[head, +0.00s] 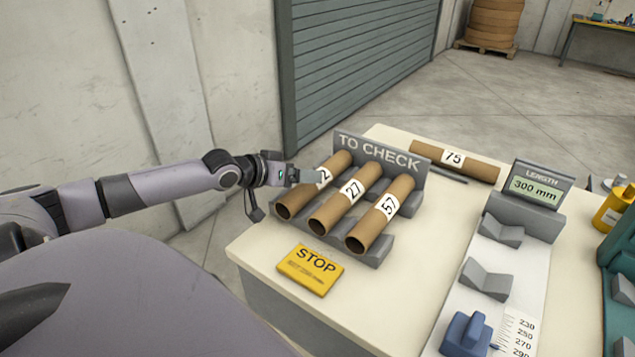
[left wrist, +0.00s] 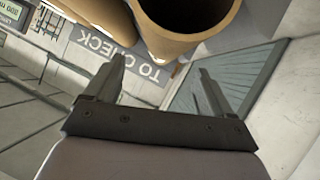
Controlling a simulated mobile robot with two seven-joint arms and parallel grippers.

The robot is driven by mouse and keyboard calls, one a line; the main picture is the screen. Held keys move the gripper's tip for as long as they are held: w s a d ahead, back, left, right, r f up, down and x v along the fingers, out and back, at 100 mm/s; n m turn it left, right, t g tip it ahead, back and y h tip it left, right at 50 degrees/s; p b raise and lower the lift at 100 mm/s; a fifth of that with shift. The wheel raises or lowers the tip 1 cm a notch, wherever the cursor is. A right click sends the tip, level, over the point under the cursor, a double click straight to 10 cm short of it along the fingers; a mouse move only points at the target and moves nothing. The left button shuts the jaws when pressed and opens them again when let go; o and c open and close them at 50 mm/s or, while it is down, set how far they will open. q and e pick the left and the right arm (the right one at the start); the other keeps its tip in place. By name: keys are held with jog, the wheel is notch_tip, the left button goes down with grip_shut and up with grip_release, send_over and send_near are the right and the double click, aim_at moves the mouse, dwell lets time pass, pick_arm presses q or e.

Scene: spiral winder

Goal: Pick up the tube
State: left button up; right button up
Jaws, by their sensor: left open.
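Three brown cardboard tubes lie side by side in a grey rack marked TO CHECK (head: 380,152). The left tube (head: 291,203) has a partly hidden label ending in 2, the middle tube (head: 330,213) reads 27 and the right tube (head: 371,230) reads 57. Another tube (head: 478,168), labelled 75, lies on the table behind the rack. My right gripper is not seen.
A yellow STOP block (head: 310,269) lies in front of the rack. To the right stand a length gauge reading 300 mm (head: 536,188), grey V-shaped supports (head: 486,280) and a blue block (head: 466,334). A yellow bottle (head: 613,208) is at the right edge.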

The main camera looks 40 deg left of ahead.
pick_arm(q)
jog(key=shift+f+x, duration=0.25)
jog(key=shift+x, duration=2.35)
jog(key=shift+s+a, duration=0.1)
jog(key=shift+a, duration=0.1)
jog(key=c, duration=1.1)
